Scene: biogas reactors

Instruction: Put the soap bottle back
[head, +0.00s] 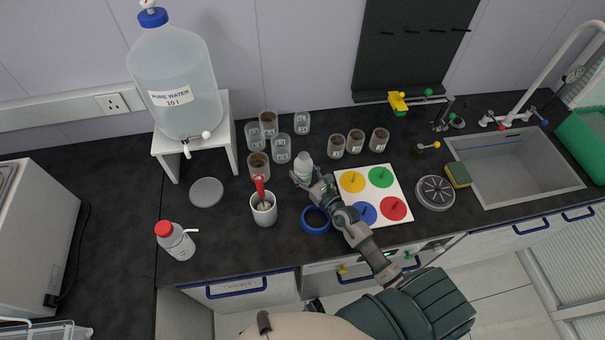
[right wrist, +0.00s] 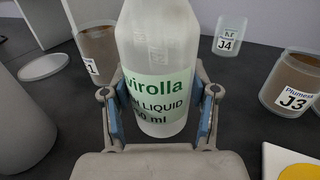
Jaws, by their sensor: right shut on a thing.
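The soap bottle (head: 304,163) is a pale, translucent bottle between the jars and the white board on the dark counter. It is close to upright. In the right wrist view the soap bottle (right wrist: 160,60) has a green label reading "virolla" and "LIQUID". My right gripper (head: 304,180) is shut on it; in the wrist view my right gripper (right wrist: 161,112) has a blue-padded finger on each side of the bottle's lower half. Whether the base touches the counter I cannot tell. My left gripper is not in view.
Several jars (head: 281,149) stand behind and left of the bottle; brown-filled jars (head: 355,141) stand to its right. A white cup (head: 264,213) and blue ring (head: 315,220) are nearer me. The board with coloured discs (head: 352,182), the sponge (head: 457,175) and sink (head: 515,165) lie right.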

